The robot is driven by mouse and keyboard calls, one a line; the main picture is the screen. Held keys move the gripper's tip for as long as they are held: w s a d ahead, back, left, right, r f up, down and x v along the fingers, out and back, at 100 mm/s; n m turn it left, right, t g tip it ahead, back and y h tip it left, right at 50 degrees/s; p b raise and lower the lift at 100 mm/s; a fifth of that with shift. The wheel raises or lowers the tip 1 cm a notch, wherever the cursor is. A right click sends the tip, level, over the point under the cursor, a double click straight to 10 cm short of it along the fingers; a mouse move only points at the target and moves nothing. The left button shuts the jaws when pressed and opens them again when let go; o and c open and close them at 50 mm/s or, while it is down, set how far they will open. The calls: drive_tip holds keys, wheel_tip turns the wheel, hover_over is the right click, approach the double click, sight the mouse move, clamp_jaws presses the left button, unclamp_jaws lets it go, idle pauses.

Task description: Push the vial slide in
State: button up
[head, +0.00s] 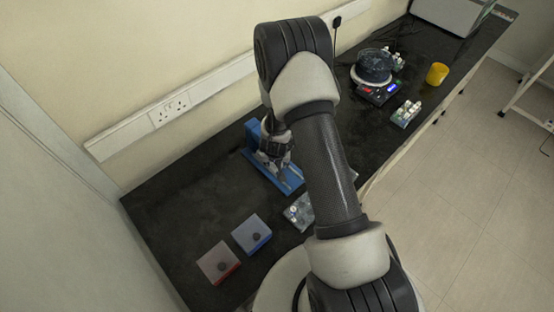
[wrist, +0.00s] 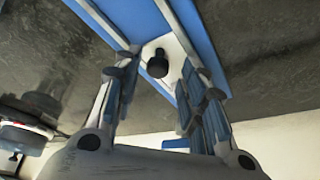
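A blue stand (head: 253,132) with a low blue base (head: 290,184) sits on the dark bench near the wall. In the wrist view, a white slide (wrist: 172,44) with a black knob (wrist: 157,66) lies between the rails of the blue frame (wrist: 135,18). My gripper (wrist: 162,62) is open, with one finger to each side of the knob. I see gaps between the fingers and the knob; the depth between them is hard to tell. In the head view, my gripper (head: 273,157) is at the stand and hides the slide. No vial can be made out on the slide.
A blue-edged box (head: 252,234) and a red-edged box (head: 218,262) stand at the bench's near end. A vial rack (head: 299,212) is partly behind my arm. Farther off are a scale (head: 376,94), another rack (head: 405,114) and a yellow cup (head: 437,74).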

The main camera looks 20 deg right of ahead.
drive_tip(key=v, duration=1.2)
drive_tip(key=shift+r, duration=0.1)
idle(0.4)
